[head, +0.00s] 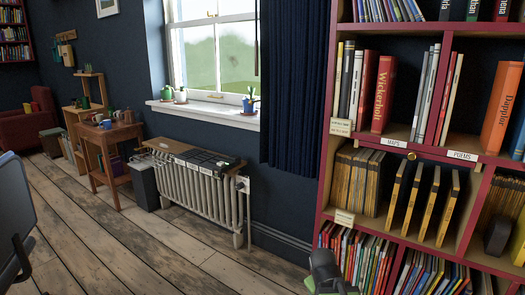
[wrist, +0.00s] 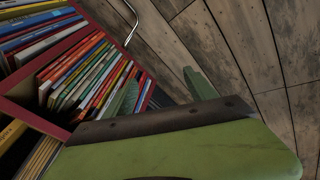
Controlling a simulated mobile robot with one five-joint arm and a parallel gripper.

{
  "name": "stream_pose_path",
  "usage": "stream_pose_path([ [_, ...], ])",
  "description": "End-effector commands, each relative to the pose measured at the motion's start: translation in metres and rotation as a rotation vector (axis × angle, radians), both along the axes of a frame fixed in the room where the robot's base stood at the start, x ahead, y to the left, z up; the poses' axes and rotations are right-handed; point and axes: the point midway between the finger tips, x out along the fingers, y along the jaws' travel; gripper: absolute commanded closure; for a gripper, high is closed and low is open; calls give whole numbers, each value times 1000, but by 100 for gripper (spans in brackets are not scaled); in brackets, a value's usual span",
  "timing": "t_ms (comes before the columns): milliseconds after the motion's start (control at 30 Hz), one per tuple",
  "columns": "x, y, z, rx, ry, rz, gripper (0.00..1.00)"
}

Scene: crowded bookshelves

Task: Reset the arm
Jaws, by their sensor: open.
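My gripper (wrist: 165,92) shows in the wrist view with its two green fingers spread apart, open, and nothing visible between them. Its left finger overlaps the row of thin coloured books in the picture, and its right finger is over the wooden floor. I cannot tell how close the left finger is to the books. In the head view, a dark and green part of my arm (head: 325,268) shows at the bottom edge, in front of the lower bookshelf. The fingers cannot be made out there.
A red bookshelf (head: 466,154) packed with books fills the right. Thin coloured books (wrist: 90,78) stand close on the left in the wrist view. A radiator (head: 200,187) is under the window. A dark chair (head: 14,225) is at the left edge. The wooden floor (head: 130,250) between is clear.

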Motion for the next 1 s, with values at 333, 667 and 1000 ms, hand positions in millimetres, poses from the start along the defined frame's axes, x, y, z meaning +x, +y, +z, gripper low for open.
stream_pose_path([
  [333, -96, 35, 11, 277, 365, -485, 35],
  [667, -96, 36, 118, 275, 362, -480, 35],
  [1000, -95, 36, 281, 273, 361, -477, 35],
])
